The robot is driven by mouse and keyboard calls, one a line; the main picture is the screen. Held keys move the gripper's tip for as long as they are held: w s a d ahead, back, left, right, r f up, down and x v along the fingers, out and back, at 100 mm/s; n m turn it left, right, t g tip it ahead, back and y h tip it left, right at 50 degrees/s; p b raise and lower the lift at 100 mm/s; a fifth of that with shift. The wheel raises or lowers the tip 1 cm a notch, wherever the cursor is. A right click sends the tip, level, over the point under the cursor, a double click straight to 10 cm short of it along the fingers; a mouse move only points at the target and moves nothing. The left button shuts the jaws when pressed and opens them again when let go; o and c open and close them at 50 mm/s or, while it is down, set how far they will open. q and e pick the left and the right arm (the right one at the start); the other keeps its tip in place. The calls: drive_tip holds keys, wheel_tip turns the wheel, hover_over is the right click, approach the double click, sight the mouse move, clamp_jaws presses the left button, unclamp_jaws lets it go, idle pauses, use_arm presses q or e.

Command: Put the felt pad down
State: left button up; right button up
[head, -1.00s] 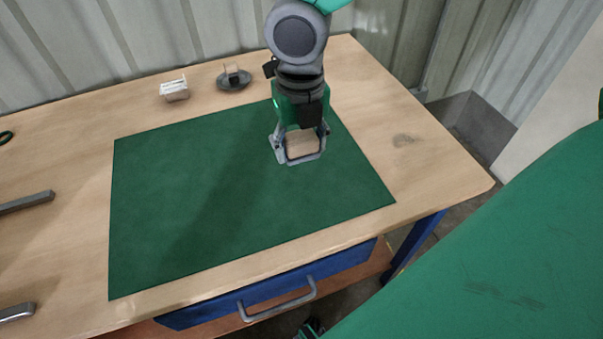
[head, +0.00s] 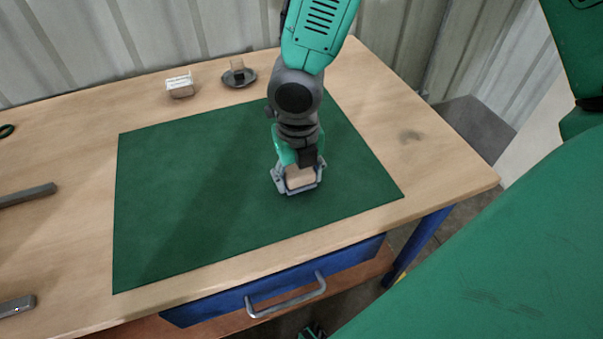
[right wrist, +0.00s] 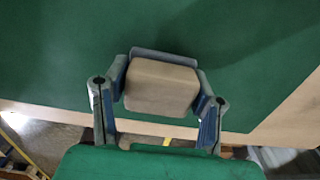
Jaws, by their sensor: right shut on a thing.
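The felt pad (head: 299,178) is a small beige block with rounded edges. My right gripper (head: 298,184) is shut on it, over the right part of the green mat (head: 180,215). In the right wrist view the felt pad (right wrist: 160,87) sits between the two fingers, with the green mat (right wrist: 60,45) behind it. I cannot tell whether the pad touches the mat.
A small white box (head: 180,86) and a dark round dish (head: 240,79) holding a small beige piece stand behind the mat. Grey bars (head: 26,196) lie at the left. The wooden table (head: 440,170) is clear right of the mat. A blue drawer (head: 220,307) is in front.

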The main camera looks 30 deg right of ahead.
drive_tip(key=shift+a+f, duration=0.2)
drive_tip(key=shift+a, duration=0.35)
drive_tip(key=shift+d+f, duration=0.4)
drive_tip(key=shift+d, duration=0.55)
drive_tip(key=shift+c, duration=0.6)
drive_tip(key=o, duration=1.3)
drive_tip(key=shift+s+d, duration=0.15)
drive_tip(key=shift+d, duration=0.05)
drive_tip(key=shift+o, duration=0.7)
drive_tip(key=shift+f, duration=0.2)
use_arm(q)
drive_tip(key=shift+a+f, duration=0.2)
use_arm(e)
drive_tip(key=shift+w+a+r, duration=0.15)
drive_tip(key=shift+w+a, duration=0.05)
drive_tip(key=shift+a, duration=0.3)
use_arm(q)
drive_tip(key=shift+d, duration=0.15)
use_arm(e)
drive_tip(key=shift+d, duration=0.15)
